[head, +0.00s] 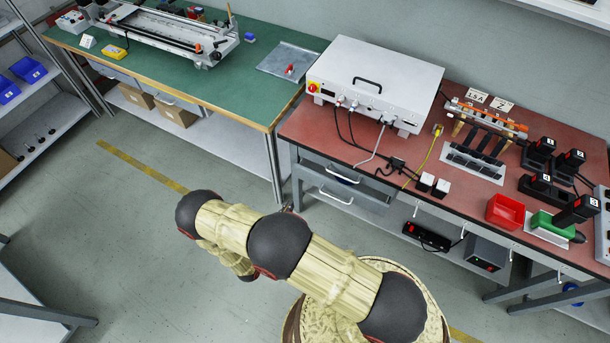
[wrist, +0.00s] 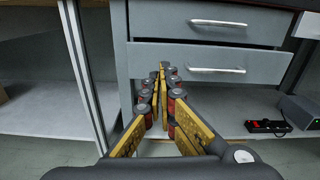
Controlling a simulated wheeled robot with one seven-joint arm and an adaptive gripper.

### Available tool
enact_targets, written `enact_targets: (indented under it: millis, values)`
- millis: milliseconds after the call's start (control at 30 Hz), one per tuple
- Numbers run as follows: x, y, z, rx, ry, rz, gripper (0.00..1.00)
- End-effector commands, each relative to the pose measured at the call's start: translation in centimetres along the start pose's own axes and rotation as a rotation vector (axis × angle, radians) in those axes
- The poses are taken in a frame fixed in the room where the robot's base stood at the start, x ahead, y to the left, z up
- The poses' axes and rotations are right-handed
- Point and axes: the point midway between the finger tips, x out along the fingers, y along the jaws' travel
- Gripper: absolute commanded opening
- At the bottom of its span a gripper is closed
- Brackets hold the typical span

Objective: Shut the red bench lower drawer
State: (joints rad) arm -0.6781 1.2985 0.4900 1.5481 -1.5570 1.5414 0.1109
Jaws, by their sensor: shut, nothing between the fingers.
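The red bench (head: 420,172) has two grey drawers under its left end. The lower drawer (wrist: 165,62) has a pale bar handle (wrist: 217,70); in the head view its handle (head: 336,196) sits low, and the drawer appears to stand out somewhat. The upper drawer (wrist: 160,20) is directly above it. My gripper (wrist: 161,72) is shut and empty, its fingertips together, pointing toward the left end of the lower drawer front. I cannot tell whether they touch it.
A green-topped bench (head: 225,98) stands to the left, with a narrow gap between the benches. A power strip (wrist: 268,127) and grey box (wrist: 299,112) sit on the shelf under the red bench. The floor (head: 120,215) left of my arm is clear.

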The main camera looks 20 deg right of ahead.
Motion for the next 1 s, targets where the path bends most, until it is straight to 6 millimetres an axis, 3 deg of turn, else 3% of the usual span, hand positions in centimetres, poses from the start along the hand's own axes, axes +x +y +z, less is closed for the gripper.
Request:
enact_targets:
  millis: [267, 800, 1000]
  values:
    - [1.1, 0.0, 0.7, 0.088, -0.028, 0.001, 0.00]
    - [10.4, -0.1, 0.8, 0.085, -0.027, -0.002, 0.00]
    - [13.0, -0.1, 0.9, 0.085, -0.026, 0.000, 0.00]
